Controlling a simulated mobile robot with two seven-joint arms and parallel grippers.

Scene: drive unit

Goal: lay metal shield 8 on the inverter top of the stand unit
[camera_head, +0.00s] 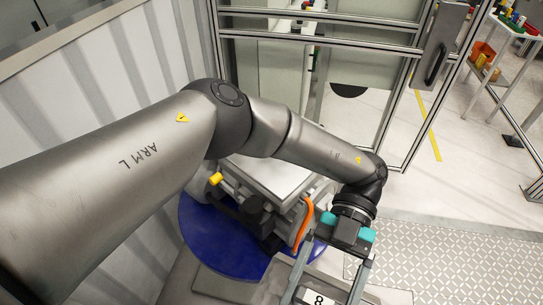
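My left gripper (330,278) is at the lower middle, below a wrist with teal parts, and its two fingers stand apart. A white label with an 8, on metal shield 8 (319,299), shows between the fingers at the bottom edge. Most of the shield and the fingertips are cut off, so I cannot tell whether the fingers grip it. The stand unit (268,176), with a flat silvery top, stands left of the gripper on a blue round base (207,236). My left arm hides part of it. My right gripper is not in view.
An orange cable (303,226) and a yellow knob (215,179) are on the stand unit's side. A ribbed white wall (95,90) is at left. A metal-framed enclosure (320,42) stands behind. Patterned floor (460,265) at right is clear. A shelf with bins (483,52) is far right.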

